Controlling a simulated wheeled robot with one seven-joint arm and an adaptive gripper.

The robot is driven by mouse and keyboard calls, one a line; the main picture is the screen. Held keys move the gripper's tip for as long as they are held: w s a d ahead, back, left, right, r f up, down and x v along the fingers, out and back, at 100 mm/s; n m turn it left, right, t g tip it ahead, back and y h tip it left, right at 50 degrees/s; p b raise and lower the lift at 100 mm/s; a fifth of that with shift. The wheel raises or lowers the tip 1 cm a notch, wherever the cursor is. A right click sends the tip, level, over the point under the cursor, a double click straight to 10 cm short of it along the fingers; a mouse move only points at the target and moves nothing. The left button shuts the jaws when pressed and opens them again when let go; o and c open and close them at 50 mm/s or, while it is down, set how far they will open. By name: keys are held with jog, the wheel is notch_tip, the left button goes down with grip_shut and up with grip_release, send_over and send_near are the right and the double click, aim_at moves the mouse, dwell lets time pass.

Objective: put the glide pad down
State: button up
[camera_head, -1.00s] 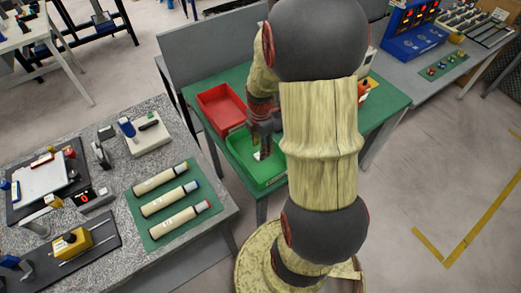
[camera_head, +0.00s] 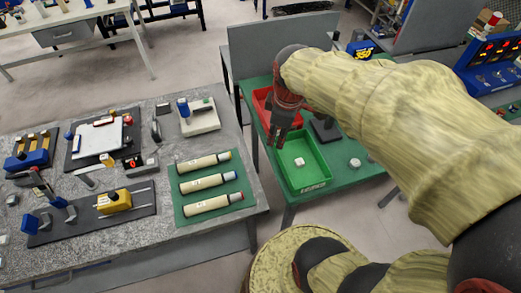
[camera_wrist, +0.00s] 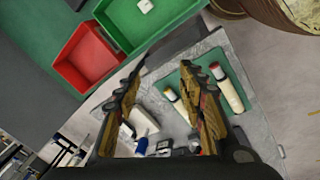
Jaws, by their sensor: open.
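A small white block (camera_head: 299,161), which looks like the glide pad, lies on the floor of the green tray (camera_head: 322,161). The block also shows at the top of the wrist view (camera_wrist: 145,5), inside the green tray (camera_wrist: 118,27). My gripper (camera_head: 279,143) is above the table near the tray's left edge, apart from the block. In the wrist view my gripper's fingers (camera_wrist: 160,72) are spread wide with nothing between them. No part of the block is hidden by the fingers.
A red tray (camera_head: 262,103) stands behind the green one, partly hidden by my gripper. A dark block (camera_head: 325,131) and a pale round piece (camera_head: 354,162) are on the green table. To the left, a granite bench (camera_head: 160,222) holds several tubes on a green mat (camera_head: 178,215).

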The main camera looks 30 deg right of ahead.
jog(key=s+a+r+m+t, duration=0.3)
jog(key=s+a+r+m, duration=0.4)
jog(key=a, duration=0.4)
jog(key=shift+s+a+r+m+y, duration=0.2)
jog(key=shift+a+r+m+y, duration=0.15)
jog(key=shift+m, duration=0.35)
jog(key=shift+d, duration=0.1)
jog(key=shift+f, duration=0.1)
jog(key=shift+c, duration=1.2)
